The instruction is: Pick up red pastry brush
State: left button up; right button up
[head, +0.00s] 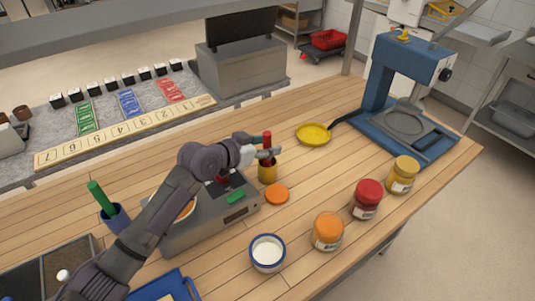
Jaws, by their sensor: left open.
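A red pastry brush (267,137) stands handle-up in a small mustard-yellow cup (268,174) near the middle of the wooden table. Its lower part is hidden by the cup and the gripper. My left gripper (268,154) is open at the red handle, just above the cup's rim. The fingers appear to be on either side of the handle, but I cannot tell whether they touch it. My right gripper is not in view.
A grey scale-like device (212,228) lies under my left arm. An orange lid (276,194), a white-filled bowl (267,253) and several jars (328,231) stand to the right. A yellow pan (313,134) lies behind. A green-handled tool (101,198) stands in a blue cup (115,219).

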pick_arm(q)
jog(key=shift+w+d+f, duration=0.25)
jog(key=shift+w+d, duration=0.1)
jog(key=shift+a, duration=0.1)
jog(key=shift+c, duration=0.2)
grip_shut()
jog(key=shift+r, duration=0.15)
notch_tip(320, 180, up, 10)
jog(key=shift+f+b, duration=0.1)
jog(key=shift+b, duration=0.65)
